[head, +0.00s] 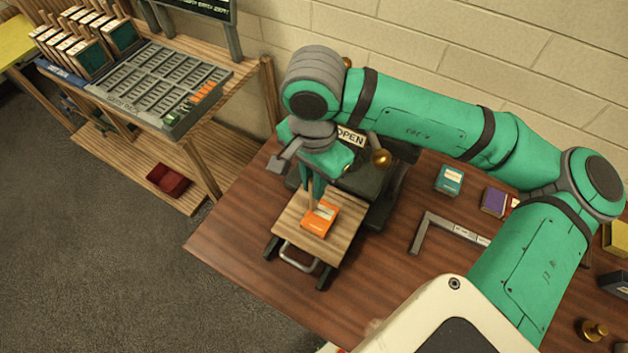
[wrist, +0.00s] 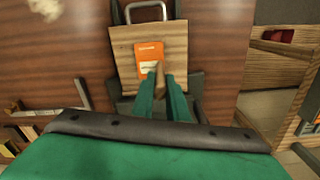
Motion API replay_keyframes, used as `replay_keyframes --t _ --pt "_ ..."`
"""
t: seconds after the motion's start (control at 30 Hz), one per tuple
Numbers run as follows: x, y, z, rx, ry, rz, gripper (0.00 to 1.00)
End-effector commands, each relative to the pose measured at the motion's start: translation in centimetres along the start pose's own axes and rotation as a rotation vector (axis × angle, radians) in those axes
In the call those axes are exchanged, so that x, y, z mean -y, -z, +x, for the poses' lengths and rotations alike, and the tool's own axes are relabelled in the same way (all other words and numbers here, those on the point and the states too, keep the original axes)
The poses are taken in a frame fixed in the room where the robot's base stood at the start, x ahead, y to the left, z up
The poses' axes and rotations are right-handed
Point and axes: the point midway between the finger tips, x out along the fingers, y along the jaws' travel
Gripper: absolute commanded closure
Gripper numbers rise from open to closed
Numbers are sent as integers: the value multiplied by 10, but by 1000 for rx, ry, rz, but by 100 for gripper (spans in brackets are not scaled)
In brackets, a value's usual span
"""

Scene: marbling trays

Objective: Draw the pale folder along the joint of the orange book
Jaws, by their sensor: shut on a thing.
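The orange book (head: 321,220) lies flat on the wooden board (head: 345,232) of the press. It also shows in the wrist view (wrist: 147,52), with a pale label. My gripper (head: 314,192) points down over the book's far edge. In the wrist view its green fingers (wrist: 163,88) are shut on a slim pale tan tool, the folder (wrist: 160,72). The folder's tip is at or just above the book's edge; I cannot tell if it touches. The joint itself is partly hidden by the fingers and folder.
The dark press with an OPEN sign (head: 350,137) stands close behind my gripper. A teal book (head: 449,180), a purple book (head: 493,201) and a metal square (head: 436,228) lie to the right. A grey slotted tray (head: 150,80) stands on the left bench. The table's front left is clear.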

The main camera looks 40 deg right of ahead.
Motion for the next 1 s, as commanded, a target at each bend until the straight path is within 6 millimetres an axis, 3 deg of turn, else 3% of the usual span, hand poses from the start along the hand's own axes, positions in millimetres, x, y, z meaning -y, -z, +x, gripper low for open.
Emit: replay_keyframes --t 1.0 --pt "-2 -8 1 0 0 0 100"
